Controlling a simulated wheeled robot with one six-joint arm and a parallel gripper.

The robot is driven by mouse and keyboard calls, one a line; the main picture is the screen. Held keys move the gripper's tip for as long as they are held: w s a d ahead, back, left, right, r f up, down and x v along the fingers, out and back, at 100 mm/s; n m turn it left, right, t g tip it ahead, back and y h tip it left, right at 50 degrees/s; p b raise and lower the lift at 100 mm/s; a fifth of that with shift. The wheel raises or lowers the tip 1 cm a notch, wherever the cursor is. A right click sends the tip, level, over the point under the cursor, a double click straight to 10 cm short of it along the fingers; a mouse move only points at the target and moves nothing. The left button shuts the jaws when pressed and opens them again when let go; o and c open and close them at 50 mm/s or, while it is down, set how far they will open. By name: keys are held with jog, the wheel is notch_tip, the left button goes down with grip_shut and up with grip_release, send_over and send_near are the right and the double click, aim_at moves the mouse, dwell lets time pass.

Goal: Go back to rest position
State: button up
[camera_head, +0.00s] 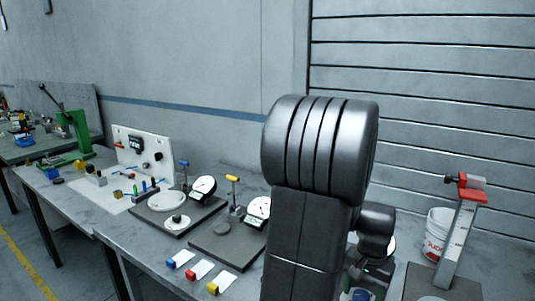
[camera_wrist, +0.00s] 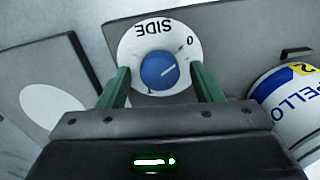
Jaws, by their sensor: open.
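In the wrist view my gripper (camera_wrist: 160,88) has two green fingers, spread apart. Between them in the picture is a blue knob (camera_wrist: 158,71) on a white round dial (camera_wrist: 132,47) marked "SIDE" and "0". The fingers lie on either side of the knob, with gaps showing. In the head view my dark arm fills the middle and hides most of the gripper. A bit of blue, probably the knob (camera_head: 360,295), shows at the bottom edge below my wrist.
A white cylinder with a blue and yellow label (camera_wrist: 290,98) is close on the right in the wrist view. In the head view a red-topped upright stand (camera_head: 457,240) and a white bucket (camera_head: 437,232) stand right. Dial gauges (camera_head: 203,188) and colored blocks (camera_head: 180,259) are left.

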jog(key=m, duration=0.4)
jog(key=shift+m, duration=1.9)
jog(key=shift+s+r, duration=0.1)
